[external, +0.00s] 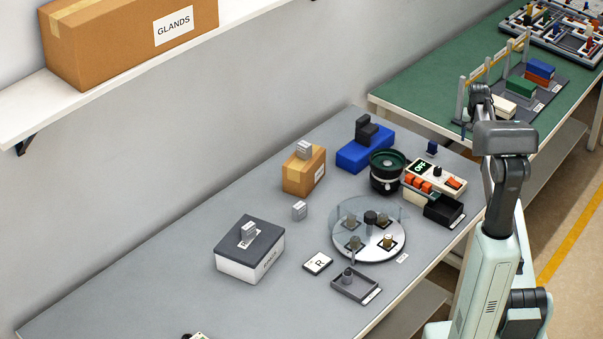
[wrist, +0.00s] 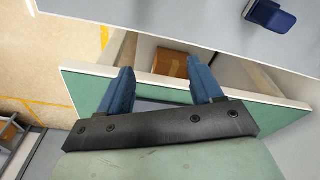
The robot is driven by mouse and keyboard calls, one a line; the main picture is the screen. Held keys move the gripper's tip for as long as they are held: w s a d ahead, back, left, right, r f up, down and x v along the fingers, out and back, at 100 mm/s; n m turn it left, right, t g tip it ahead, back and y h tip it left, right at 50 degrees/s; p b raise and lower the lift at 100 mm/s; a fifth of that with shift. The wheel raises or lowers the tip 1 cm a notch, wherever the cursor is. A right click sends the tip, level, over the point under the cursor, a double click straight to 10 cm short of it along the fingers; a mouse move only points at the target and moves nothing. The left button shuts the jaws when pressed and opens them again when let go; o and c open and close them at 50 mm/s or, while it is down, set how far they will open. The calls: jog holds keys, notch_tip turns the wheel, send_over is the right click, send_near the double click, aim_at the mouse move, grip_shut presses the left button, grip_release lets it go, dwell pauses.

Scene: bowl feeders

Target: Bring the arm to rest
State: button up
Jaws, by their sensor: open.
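My arm (external: 497,230) stands at the right in the external view, bent at its dark elbow above the table's right end. The fingers are hard to make out there. In the wrist view my gripper (wrist: 162,72) shows two blue fingers spread apart with nothing between them. The gripper touches no object that I can see. A green surface edged in white lies behind the fingers, and a brown box (wrist: 171,64) shows beyond them, lower down.
The grey table holds a turntable (external: 382,248), a bowl feeder (external: 387,178), a switch box (external: 447,180), a grey tray (external: 368,292), a grey-lidded white box (external: 237,266) and a brown carton (external: 296,180). A green table (external: 420,88) stands behind. The grey table's left is mostly clear.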

jog(key=s+d+f+n+t+h, duration=0.1)
jog(key=s+d+f+n, duration=0.2)
jog(key=s+d, duration=0.35)
jog(key=s+d+f+n, duration=0.3)
jog(key=d+f+n, duration=0.1)
jog(key=d, duration=0.6)
jog(key=s+d+f, duration=0.3)
jog(key=s+f, duration=0.6)
jog(key=f, duration=0.3)
jog(key=s+a+f+m+g+y, duration=0.15)
jog(key=s+a+f+g, duration=0.35)
jog(key=s+a+f, duration=1.5)
jog(key=s+a+f+g, duration=0.1)
jog(key=s+a+f, duration=0.1)
jog(key=s, duration=0.8)
jog(key=s+a+f+m+g, duration=0.1)
jog(key=s+a+f, duration=0.2)
jog(key=s, duration=0.7)
jog(key=s+a+f+g, duration=0.2)
jog(key=s+a, duration=0.3)
jog(key=s, duration=0.4)
jog(key=shift+s+a+f, duration=0.4)
jog(key=shift+f, duration=0.15)
